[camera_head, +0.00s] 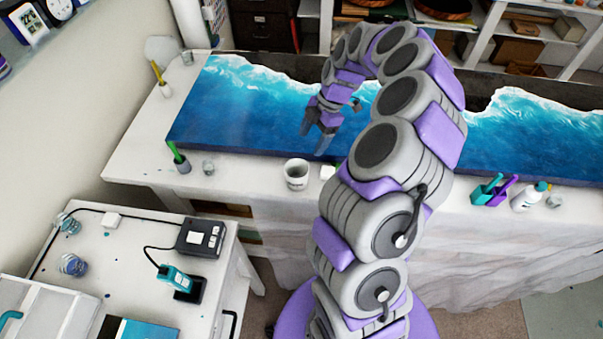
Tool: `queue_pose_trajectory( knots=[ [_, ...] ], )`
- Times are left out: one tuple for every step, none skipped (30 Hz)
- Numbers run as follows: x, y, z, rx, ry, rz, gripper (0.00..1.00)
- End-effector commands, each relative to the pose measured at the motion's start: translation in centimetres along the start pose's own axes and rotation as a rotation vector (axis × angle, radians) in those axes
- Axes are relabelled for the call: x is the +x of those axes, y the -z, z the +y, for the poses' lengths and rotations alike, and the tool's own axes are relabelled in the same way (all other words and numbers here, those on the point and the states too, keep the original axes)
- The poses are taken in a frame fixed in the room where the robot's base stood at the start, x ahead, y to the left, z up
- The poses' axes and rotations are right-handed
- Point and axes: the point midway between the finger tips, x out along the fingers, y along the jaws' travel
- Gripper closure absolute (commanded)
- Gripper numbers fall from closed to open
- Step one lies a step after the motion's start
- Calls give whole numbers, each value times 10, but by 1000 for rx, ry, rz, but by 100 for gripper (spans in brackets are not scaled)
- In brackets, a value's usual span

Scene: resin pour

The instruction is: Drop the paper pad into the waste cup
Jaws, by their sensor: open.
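A white cup (296,174), which looks like the waste cup, stands upright on the front edge of the white worktable. A small white piece (327,172), possibly the paper pad, lies just right of the cup, partly hidden by my arm. My gripper (315,138) points down over the blue resin panel, behind and slightly right of the cup. It is open, and nothing shows between its fingers.
The blue wave-patterned resin panel (235,115) covers most of the worktable. A green-handled brush pot (181,161) and a small glass (208,168) stand left of the cup. Teal and purple holders (492,190) and a bottle (530,197) stand right. A side table holds a scale (200,237).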

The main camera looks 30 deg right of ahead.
Motion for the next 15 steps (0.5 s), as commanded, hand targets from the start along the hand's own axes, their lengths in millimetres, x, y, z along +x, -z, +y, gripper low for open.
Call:
queue_pose_trajectory(
  knots=[
    [-13,4,1,-2,-3,-4,23],
    [-19,6,1,-2,-4,-6,23],
    [-28,10,2,-2,-6,-9,23],
    [-35,12,2,-2,-7,-12,23],
    [-41,14,2,-2,-6,-13,23],
    [-50,16,2,-3,-3,-14,23],
    [-56,18,2,-4,-2,-14,23],
    [-63,17,2,-4,-3,-16,23],
    [-73,17,3,-3,-4,-16,23],
    [-80,16,3,-3,-3,-14,23],
    [-86,16,2,-3,-2,-12,23],
    [-94,14,3,-2,-3,-11,23],
    [-101,13,3,-2,-3,-11,23],
    [-106,13,2,-2,-2,-10,23],
    [-113,12,2,-2,-2,-9,23]
  ],
)
